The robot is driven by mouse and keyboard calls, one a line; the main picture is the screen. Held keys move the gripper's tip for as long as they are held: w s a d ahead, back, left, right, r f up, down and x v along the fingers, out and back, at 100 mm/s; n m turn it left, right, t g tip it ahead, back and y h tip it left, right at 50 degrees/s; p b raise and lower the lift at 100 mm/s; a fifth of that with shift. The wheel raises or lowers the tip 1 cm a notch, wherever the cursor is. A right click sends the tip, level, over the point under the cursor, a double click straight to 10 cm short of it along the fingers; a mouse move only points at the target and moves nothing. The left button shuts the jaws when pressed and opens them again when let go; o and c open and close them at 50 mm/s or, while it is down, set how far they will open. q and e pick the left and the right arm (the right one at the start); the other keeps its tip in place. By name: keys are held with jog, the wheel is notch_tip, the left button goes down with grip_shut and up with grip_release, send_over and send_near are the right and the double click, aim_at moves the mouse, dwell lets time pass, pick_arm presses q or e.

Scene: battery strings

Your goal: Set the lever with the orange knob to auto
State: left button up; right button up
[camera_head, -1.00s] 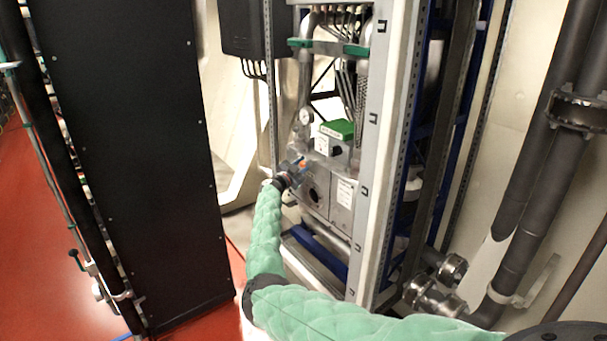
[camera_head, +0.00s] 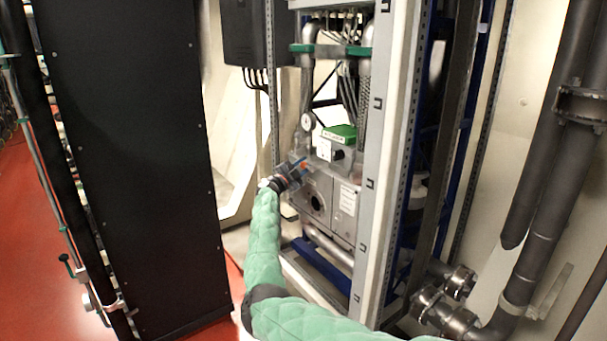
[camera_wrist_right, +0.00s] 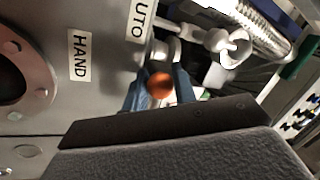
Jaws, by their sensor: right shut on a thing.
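The lever's orange knob (camera_wrist_right: 160,85) shows in the right wrist view between the two blue fingers of my right gripper (camera_wrist_right: 159,92), which is shut on it. The knob is also a small orange spot in the head view (camera_head: 304,165), by the gripper (camera_head: 299,168) at the left side of the grey box. The HAND label (camera_wrist_right: 80,55) and the partly cut-off AUTO label (camera_wrist_right: 138,18) are on the grey plate. The knob is nearer to the AUTO label. The lever's shaft is mostly hidden. My left gripper is not in view.
The grey box (camera_head: 318,190) sits inside an open frame with a light upright post (camera_head: 375,180) on its right. A tall black cabinet (camera_head: 125,160) stands to the left. Dark pipes (camera_head: 545,190) run at the right. Red floor shows between the cabinet and the frame.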

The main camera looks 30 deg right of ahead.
jog(key=shift+r, duration=0.1)
jog(key=shift+m, duration=0.3)
jog(key=o, duration=1)
jog(key=shift+c, duration=0.2)
jog(key=v, duration=0.7)
jog(key=shift+a, duration=0.3)
